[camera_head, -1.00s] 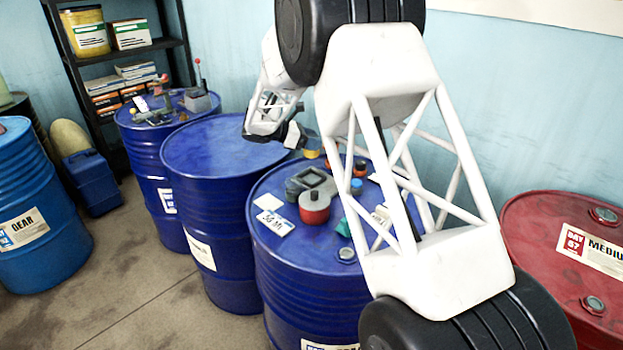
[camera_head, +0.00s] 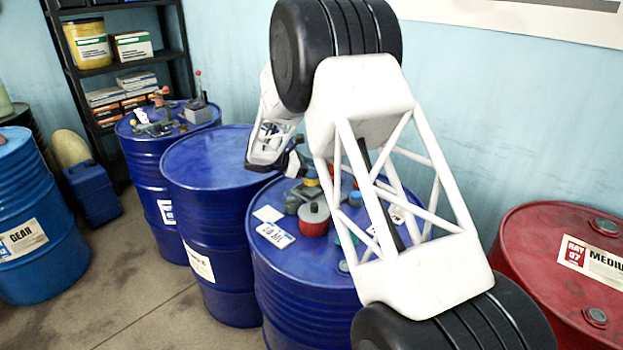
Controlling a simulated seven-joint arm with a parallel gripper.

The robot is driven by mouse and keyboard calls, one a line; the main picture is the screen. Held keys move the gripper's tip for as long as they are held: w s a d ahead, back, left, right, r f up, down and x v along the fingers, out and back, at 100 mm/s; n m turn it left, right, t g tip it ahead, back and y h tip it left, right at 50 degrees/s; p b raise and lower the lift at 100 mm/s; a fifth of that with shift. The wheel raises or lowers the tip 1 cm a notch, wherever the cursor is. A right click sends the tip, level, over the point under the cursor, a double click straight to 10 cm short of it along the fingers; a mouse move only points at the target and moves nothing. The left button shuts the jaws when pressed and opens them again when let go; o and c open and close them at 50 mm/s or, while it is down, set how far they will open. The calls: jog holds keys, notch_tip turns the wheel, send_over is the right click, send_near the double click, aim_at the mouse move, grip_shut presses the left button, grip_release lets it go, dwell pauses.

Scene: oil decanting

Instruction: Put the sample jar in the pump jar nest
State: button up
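My gripper (camera_head: 298,165) is over the back left of the right-hand blue drum (camera_head: 285,285). A small jar with a yellow lower part (camera_head: 311,182), likely the sample jar, is at its fingertips. The fingers appear closed around the jar's top, but they are small and partly hidden by my arm. Just under the jar is a grey-green block (camera_head: 292,203) with a square opening, likely the pump jar nest. The jar hides most of that opening. I cannot tell whether the jar is inside it or just above it.
A red pot with a grey lid (camera_head: 314,219) stands right in front of the block. A white label card (camera_head: 275,235) and a small blue-capped item (camera_head: 355,199) are near. My arm covers the drum's right side. The middle blue drum (camera_head: 215,153) has a clear top.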

jog(key=shift+f, duration=1.75)
jog(key=shift+f, duration=0.15)
jog(key=o, duration=1)
jog(key=shift+a+r, duration=0.15)
jog(key=shift+r, duration=0.05)
jog(key=v, duration=1.1)
jog(key=shift+s+a, duration=0.1)
jog(key=shift+a, duration=0.2)
jog(key=shift+d+r, duration=0.1)
jog(key=shift+r, duration=0.05)
